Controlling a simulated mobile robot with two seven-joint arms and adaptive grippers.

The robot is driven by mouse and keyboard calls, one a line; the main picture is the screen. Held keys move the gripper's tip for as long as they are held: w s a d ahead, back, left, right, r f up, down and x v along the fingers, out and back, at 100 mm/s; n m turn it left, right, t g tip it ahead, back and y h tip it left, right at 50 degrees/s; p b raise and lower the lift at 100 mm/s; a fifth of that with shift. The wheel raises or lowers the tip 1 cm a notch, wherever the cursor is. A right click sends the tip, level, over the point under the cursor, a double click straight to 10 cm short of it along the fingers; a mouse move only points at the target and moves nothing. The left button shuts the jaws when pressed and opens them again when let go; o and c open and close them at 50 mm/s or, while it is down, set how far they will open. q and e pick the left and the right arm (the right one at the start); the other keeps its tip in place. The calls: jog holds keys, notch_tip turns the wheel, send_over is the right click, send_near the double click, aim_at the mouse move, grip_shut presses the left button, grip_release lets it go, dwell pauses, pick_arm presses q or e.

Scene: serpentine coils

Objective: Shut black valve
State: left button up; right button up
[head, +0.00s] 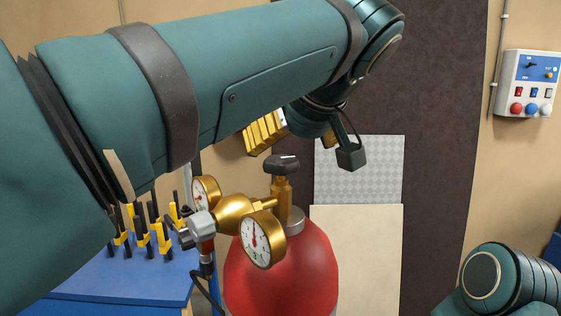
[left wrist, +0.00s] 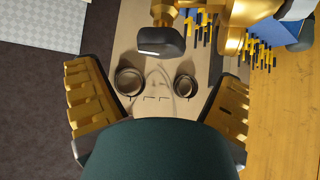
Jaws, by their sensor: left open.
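The black valve (head: 283,164) is a dark knob on a brass stem on top of a red gas cylinder (head: 285,275). A brass regulator (head: 236,214) with two round gauges is joined to the stem. My left gripper (head: 299,142) is open and empty, just above and behind the knob in the head view, partly hidden by my left arm. In the left wrist view the black valve (left wrist: 161,41) lies beyond the span between the two gold-padded fingers (left wrist: 155,98), and neither finger appears to touch it. My right gripper is out of view.
A blue bench (head: 120,275) with several yellow-and-black tools stands at the left. A control box (head: 529,83) hangs on the right wall. Pale panels (head: 358,250) stand behind the cylinder. A hose hangs from the regulator. Part of my right arm shows at lower right.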

aim_at(281, 158)
pick_arm(q)
jog(key=x, duration=0.5)
jog(key=shift+w+a+f, duration=0.1)
jog(key=shift+w+f, duration=0.15)
jog(key=shift+f, duration=0.05)
jog(key=shift+c, duration=0.2)
jog(key=c, duration=1.2)
